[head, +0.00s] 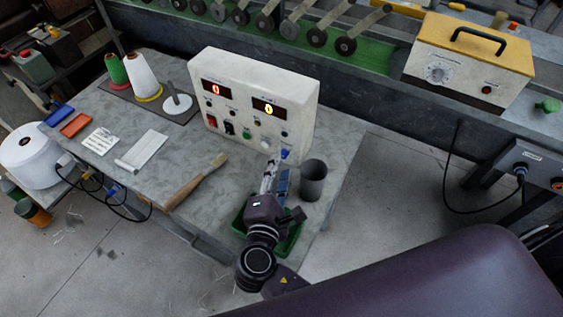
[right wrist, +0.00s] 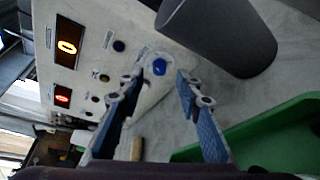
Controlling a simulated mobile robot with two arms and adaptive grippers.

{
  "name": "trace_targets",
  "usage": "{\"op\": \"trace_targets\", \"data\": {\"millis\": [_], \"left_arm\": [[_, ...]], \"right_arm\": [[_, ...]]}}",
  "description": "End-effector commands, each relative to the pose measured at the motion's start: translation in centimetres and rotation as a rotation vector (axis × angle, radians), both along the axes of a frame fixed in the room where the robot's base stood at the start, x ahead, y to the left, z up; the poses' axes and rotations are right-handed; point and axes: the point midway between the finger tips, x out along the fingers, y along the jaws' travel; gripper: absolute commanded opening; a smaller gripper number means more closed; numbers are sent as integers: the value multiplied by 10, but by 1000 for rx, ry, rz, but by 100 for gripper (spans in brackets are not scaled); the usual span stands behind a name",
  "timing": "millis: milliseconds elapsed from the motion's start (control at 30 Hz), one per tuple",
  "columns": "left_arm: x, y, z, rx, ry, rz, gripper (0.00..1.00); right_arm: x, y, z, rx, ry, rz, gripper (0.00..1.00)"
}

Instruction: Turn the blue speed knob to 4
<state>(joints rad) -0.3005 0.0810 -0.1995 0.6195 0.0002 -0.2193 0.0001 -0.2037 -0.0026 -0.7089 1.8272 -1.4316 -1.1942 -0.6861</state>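The white control box (head: 255,105) stands on the grey table, with a red display and a yellow display that each seem to read 0. The blue speed knob (head: 286,153) is at the lower right of its front panel. The knob also shows in the right wrist view (right wrist: 159,67), beyond the fingertips on a pale round dial. Its pointer and scale numbers are too small to read. My right gripper (head: 277,168) is just in front of the knob. Its fingers (right wrist: 158,84) are open and empty, one on either side of the knob's line. My left gripper is not in view.
A dark grey cup (head: 313,181) stands close to the right of my right gripper. A green tray (head: 294,236) lies under it. A wooden-handled brush (head: 196,181) lies to the left. Thread cones (head: 142,76) stand left of the box.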

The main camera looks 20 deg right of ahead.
Motion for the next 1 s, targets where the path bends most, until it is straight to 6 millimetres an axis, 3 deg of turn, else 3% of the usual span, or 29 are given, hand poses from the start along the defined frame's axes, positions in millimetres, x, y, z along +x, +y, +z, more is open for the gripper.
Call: {"op": "trace_targets", "data": {"millis": [200,400,1000], "left_arm": [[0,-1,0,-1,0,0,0],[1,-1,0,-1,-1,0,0],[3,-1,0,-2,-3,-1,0]], "right_arm": [[-43,22,9,4,5,1,32],[-69,35,16,2,3,0,32],[-77,39,18,2,2,-1,32]]}}
